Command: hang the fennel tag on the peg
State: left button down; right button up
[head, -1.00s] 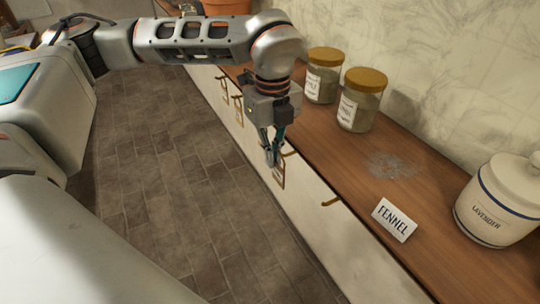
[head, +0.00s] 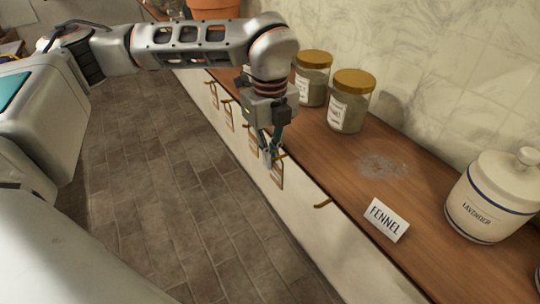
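A white card lettered FENNEL (head: 386,219) stands tilted on the wooden counter near its front edge. A bare brown peg (head: 322,202) juts from the counter's front, left of the card. My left gripper (head: 268,156) points down in front of the counter edge, beside another peg (head: 282,155). A small brown-edged tag (head: 277,174) hangs just below and right of its fingertips. I cannot tell whether the fingers hold this tag or it hangs on that peg; its face is unreadable. My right gripper is not in view.
Several similar tags (head: 229,117) hang along the counter front farther back. Two gold-lidded jars (head: 348,103) stand on the wooden counter (head: 335,160). A white lavender jar (head: 490,200) stands at right, and a terracotta pot (head: 214,8) at the back. Pale powder (head: 382,166) lies mid-counter.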

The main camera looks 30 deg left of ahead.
pick_arm(q)
jog(key=shift+w+d+f, duration=0.15)
jog(key=shift+w+f, duration=0.05)
jog(key=shift+w+f, duration=0.1)
jog(key=shift+f, duration=0.05)
dwell(0.3)
jog(key=shift+d+f+b, duration=0.15)
jog(key=shift+f+b, duration=0.35)
jog(key=shift+f, duration=0.05)
dwell(0.9)
jog(key=c, duration=2.3)
grip_release()
jog(key=shift+o, duration=0.6)
notch_tip(320, 180, up, 12)
jog(key=shift+r, duration=0.5)
